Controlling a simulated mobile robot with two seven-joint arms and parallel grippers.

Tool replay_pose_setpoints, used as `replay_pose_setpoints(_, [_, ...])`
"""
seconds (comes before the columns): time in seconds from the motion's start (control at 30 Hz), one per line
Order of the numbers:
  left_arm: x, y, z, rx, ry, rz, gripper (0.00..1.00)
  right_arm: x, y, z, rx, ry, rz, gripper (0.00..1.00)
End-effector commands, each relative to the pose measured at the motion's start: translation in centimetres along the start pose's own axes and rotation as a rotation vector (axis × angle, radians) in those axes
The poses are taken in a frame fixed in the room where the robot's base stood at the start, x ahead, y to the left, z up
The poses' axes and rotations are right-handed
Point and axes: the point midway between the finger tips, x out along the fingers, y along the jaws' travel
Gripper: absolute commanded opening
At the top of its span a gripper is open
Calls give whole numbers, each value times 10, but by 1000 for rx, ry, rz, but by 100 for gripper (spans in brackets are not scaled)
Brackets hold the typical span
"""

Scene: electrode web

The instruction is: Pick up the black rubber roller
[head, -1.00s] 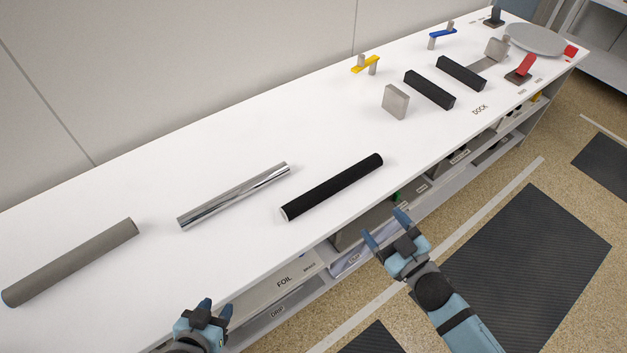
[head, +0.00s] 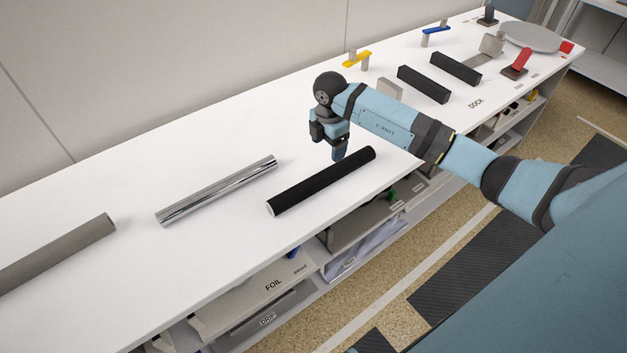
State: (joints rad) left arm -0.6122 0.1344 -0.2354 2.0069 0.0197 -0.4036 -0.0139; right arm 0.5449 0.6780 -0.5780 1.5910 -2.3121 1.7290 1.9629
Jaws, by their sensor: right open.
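The black rubber roller (head: 318,182) lies on the white table near its front edge, slanting up to the right, with a pale end cap at its lower left. My right gripper (head: 334,148) points down over the roller's far side, near its right half. It is open and nothing shows between its fingers. One blue fingertip appears close to the roller's back edge; I cannot tell whether it touches. My left gripper is not in view.
A shiny metal roller (head: 217,191) and a grey roller (head: 62,250) lie to the left on the white table (head: 150,170). Two black blocks (head: 424,84), a yellow-topped bracket (head: 357,60) and a grey plate (head: 531,36) stand to the right. Shelves with bins are below.

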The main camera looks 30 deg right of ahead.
Motion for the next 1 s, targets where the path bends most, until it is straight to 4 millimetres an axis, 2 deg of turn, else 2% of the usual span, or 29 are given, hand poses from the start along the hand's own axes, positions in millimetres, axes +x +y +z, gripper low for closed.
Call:
replay_pose_setpoints(0.1, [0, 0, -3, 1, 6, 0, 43, 26, -1, -2, -1, 4, -4, 77])
replay_pose_setpoints(0.3, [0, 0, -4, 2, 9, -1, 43, 60, -1, -3, -3, 6, -2, 77])
replay_pose_setpoints(0.57, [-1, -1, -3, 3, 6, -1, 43, 79, -1, -6, -5, 7, 0, 77])
replay_pose_setpoints(0.8, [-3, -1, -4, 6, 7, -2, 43, 114, -2, -12, -4, 7, -1, 77])
replay_pose_setpoints(1.0, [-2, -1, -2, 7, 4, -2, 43, 123, -1, -12, -5, 6, 1, 77])
